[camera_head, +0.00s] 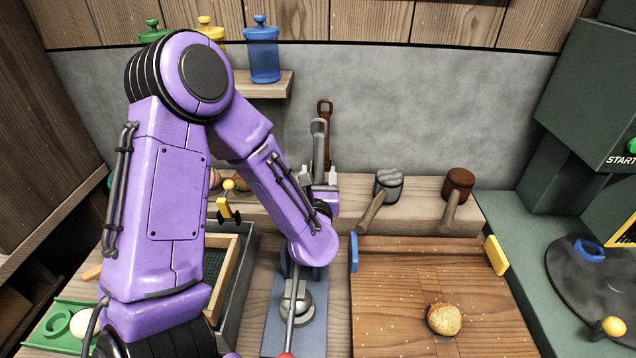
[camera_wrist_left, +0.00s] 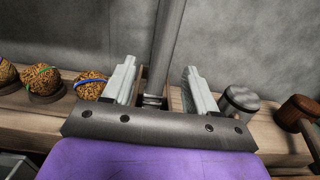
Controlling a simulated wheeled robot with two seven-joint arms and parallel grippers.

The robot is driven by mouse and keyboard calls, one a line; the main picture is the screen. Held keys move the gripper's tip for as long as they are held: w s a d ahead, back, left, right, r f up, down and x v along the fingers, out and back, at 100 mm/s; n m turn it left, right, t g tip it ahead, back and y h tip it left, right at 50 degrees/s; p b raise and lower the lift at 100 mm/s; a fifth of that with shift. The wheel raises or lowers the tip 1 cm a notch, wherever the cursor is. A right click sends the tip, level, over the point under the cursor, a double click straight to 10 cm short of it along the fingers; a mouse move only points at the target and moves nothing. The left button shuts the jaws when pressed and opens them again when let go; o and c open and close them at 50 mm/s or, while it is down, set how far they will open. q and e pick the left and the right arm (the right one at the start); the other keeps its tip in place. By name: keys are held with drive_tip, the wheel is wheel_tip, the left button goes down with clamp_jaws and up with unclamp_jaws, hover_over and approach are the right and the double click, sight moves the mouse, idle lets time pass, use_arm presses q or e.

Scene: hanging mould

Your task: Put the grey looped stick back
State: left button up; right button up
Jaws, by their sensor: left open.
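The grey looped stick (camera_head: 318,148) stands upright against the grey wall, its loop at the top. Its lower end is hidden behind my left gripper (camera_head: 319,176) in the head view. The fingers of the left gripper are open, one on each side of the stick. In the left wrist view, the grey stick (camera_wrist_left: 164,45) rises between the spread fingers of the gripper (camera_wrist_left: 158,85), with gaps on both sides. A brown looped stick (camera_head: 325,109) stands just behind it. My right gripper is not in view.
A grey-headed mallet (camera_head: 388,183) and a brown-headed mallet (camera_head: 459,183) rest on the wooden ledge to the right. A wooden board (camera_head: 400,290) bears a round bun-like thing (camera_head: 443,319). Several patterned balls sit left of the gripper, one with a blue band (camera_wrist_left: 90,84).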

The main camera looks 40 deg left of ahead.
use_arm(q)
drive_tip(key=p+v, duration=0.3)
drive_tip(key=v, duration=0.3)
idle(1.3)
